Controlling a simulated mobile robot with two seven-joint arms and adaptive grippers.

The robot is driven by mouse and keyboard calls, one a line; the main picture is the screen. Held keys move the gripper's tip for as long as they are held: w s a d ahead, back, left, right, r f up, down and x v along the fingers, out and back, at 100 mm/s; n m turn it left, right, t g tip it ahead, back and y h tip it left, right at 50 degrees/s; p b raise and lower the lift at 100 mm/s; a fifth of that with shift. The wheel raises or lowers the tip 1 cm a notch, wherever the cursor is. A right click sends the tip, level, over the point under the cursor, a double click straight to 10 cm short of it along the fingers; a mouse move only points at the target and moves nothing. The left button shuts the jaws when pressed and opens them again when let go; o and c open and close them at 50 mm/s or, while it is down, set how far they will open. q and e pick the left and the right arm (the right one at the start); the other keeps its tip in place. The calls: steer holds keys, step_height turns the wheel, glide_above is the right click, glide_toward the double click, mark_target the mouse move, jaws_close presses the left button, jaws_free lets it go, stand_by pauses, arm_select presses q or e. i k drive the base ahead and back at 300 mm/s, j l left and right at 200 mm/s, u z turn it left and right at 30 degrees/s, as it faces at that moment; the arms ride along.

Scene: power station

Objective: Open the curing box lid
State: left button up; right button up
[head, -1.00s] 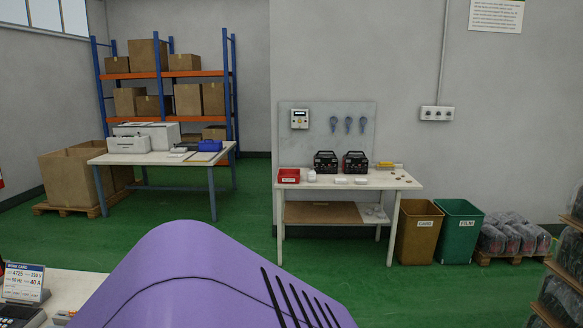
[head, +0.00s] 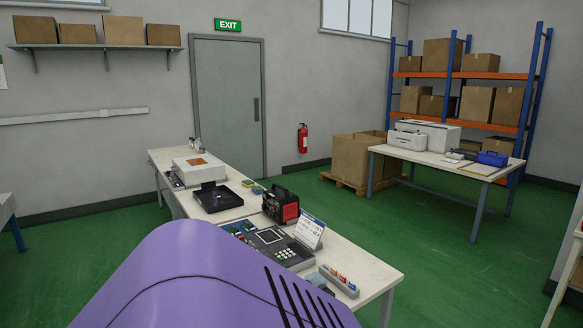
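A low white box with an orange-brown patch on top (head: 201,173) stands toward the far end of the long workbench (head: 366,257). It looks like the curing box, but no label on it can be read. Its top looks flat and shut, though it is small at this distance. Neither of my grippers is in view. My own purple body fills the lower left of the view and hides the near part of the bench.
On the bench are a black open tray (head: 217,199), a black-and-red power unit (head: 281,205), a keypad panel (head: 272,243), a card stand (head: 310,232) and a grey rack (head: 339,281). A second table (head: 440,165) stands right. Green floor (head: 440,245) lies clear between them.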

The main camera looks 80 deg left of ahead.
mark_target(199, 169)
steer(key=u, duration=3.35)
steer(key=i+j+u, duration=0.3)
steer(key=i, duration=0.6)
steer(key=i+u, duration=0.3)
steer(key=i, duration=0.6)
steer(key=i+j+z, duration=0.15)
steer(key=i, duration=1.5)
steer(key=i+j+z, duration=0.1)
steer(key=i+z, duration=0.25)
steer(key=i+j+z, duration=0.5)
steer(key=i+z, duration=0.15)
steer(key=i, duration=0.1)
